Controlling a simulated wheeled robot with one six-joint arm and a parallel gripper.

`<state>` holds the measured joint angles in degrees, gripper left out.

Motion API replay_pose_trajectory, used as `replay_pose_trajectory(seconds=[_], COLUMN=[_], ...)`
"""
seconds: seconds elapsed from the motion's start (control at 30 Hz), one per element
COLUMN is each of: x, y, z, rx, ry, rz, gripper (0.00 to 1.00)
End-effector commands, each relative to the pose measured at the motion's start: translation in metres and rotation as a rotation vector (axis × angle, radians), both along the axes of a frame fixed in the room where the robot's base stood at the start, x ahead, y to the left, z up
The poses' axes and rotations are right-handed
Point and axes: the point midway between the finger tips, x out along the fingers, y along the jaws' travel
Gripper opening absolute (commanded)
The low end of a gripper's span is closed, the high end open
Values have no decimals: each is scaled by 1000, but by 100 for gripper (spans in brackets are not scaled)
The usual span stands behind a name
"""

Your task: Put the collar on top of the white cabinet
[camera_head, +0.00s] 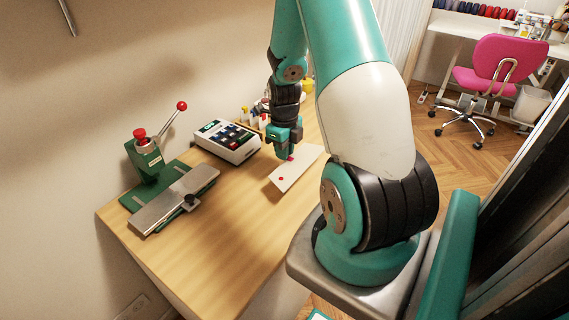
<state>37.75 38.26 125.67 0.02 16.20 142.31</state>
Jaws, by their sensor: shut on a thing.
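My gripper (287,152) is low over the wooden worktop, pointing down, and is shut on a flat white piece with small red spots, which appears to be the collar (301,168). The gripper hides the upper left part of the collar. The collar is close to the worktop; I cannot tell whether it touches it. I cannot identify the white cabinet with certainty in this view.
On the wooden worktop (225,230) stand a green press (150,165) with a red-knobbed lever and a white keypad device (227,140). Small bottles (252,118) are behind. The front of the worktop is clear. A pink chair (497,65) stands far right.

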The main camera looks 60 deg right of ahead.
Motion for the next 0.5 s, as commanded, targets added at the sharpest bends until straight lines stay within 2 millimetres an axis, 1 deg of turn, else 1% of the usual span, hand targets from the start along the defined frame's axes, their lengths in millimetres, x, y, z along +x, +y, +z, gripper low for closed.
replay_pose_trajectory(seconds=[0.03,0.17,0.33,0.4,0.5], x=[0,0,0,0,0], y=[0,0,0,0,0], z=[-6,-16,-41,-48,-51], rx=[1,0,1,0,-1], ry=[1,0,1,0,-1], rz=[1,1,1,1,1], gripper=[0,0,0,0,0])
